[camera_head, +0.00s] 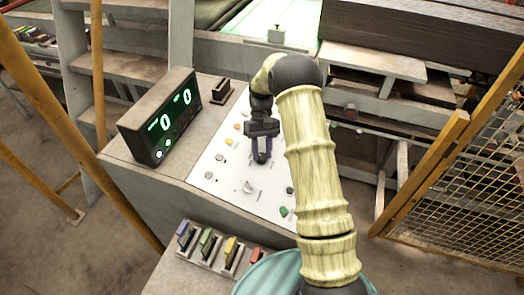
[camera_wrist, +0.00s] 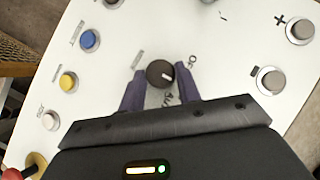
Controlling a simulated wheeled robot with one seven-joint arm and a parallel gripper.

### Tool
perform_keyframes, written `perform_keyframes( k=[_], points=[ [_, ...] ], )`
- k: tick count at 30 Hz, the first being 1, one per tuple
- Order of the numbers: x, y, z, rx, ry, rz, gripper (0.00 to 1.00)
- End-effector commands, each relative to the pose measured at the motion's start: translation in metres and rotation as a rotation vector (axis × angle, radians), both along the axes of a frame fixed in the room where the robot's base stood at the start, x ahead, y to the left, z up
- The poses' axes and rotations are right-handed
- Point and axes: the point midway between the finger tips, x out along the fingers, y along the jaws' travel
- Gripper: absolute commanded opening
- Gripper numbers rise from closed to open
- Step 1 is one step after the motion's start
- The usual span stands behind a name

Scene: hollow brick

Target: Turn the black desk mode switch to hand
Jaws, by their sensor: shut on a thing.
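The black mode switch (camera_wrist: 160,73) is a round knob with a white pointer mark, on the white desk panel (camera_wrist: 228,80). In the wrist view the mark sits on the knob's right side, facing the side of the "Off" and "Auto" lettering. The lettering on its left is too small to read. My gripper (camera_wrist: 160,80) has its two purple fingers on either side of the knob and is shut on it. In the head view my gripper (camera_head: 262,155) reaches down onto the panel from above, and hides most of the switch.
Coloured buttons and a red knob (camera_wrist: 14,173) line the panel's left in the wrist view; grey buttons (camera_wrist: 271,80) are to the right. In the head view a display showing zeros (camera_head: 160,118) stands left of the panel, and a rack with coloured pieces (camera_head: 210,247) is in front.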

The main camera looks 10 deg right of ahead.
Motion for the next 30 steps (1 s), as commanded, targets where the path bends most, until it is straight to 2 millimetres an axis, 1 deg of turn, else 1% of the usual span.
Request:
perform_keyframes(
  k=[14, 15, 18, 26, 30],
  points=[
    [-0.0001, -0.0005, -0.0002, 0.003, 0.006, -0.022, 0.10],
    [-0.0001, -0.0005, -0.0002, 0.003, 0.006, -0.022, 0.37],
    [-0.0001, -0.0005, -0.0002, 0.003, 0.005, -0.022, 0.54],
    [0.0002, -0.0006, -0.0001, 0.003, 0.005, -0.022, 0.54],
    [0.0042, -0.0014, 0.0041, 0.003, 0.001, -0.022, 0.54]
  ],
)
